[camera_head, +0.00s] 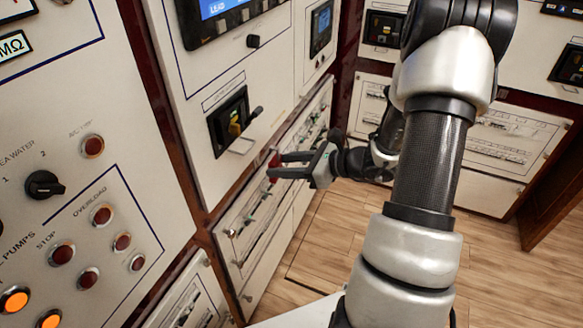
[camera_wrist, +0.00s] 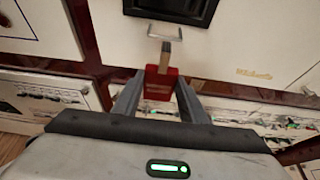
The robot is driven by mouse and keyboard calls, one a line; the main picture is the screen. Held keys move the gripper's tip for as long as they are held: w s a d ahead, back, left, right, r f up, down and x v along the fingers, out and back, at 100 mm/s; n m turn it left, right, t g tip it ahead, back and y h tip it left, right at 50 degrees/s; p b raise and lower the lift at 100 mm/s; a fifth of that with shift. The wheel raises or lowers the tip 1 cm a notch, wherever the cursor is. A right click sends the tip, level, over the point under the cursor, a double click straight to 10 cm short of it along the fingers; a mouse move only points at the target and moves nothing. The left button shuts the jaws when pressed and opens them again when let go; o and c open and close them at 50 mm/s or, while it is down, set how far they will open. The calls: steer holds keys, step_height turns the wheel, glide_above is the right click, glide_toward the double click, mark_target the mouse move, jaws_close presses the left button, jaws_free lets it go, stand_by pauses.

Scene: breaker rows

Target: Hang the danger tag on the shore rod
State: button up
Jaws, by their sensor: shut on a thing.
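My gripper (camera_head: 278,165) is shut on a small red thing (camera_head: 273,162), likely the danger tag. In the wrist view, this red piece (camera_wrist: 160,80) sits between the two fingers, with a tan-grey stem (camera_wrist: 165,55) extending from its top. A pale metal bracket (camera_wrist: 165,31), likely the shore rod, projects from the panel just beyond the stem. In the head view this bracket (camera_head: 241,146) is under a black breaker with a lever, up and left of the red piece. I cannot tell whether stem and bracket touch.
The black breaker (camera_head: 230,120) with its protruding lever is above the bracket. Below my gripper is a row panel (camera_head: 262,215) of small switches with green lights. A panel with buttons and a knob (camera_head: 44,185) stands at left. The wooden floor (camera_head: 320,240) is clear.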

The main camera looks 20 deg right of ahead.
steer(key=r+b+x, duration=0.1)
steer(key=x, duration=0.6)
steer(key=shift+w+a+r, duration=0.2)
steer(key=shift+w+a, duration=0.1)
steer(key=shift+w, duration=0.1)
stand_by(0.4)
steer(key=o, duration=1.1)
steer(key=shift+o, duration=0.2)
steer(key=shift+s, duration=0.1)
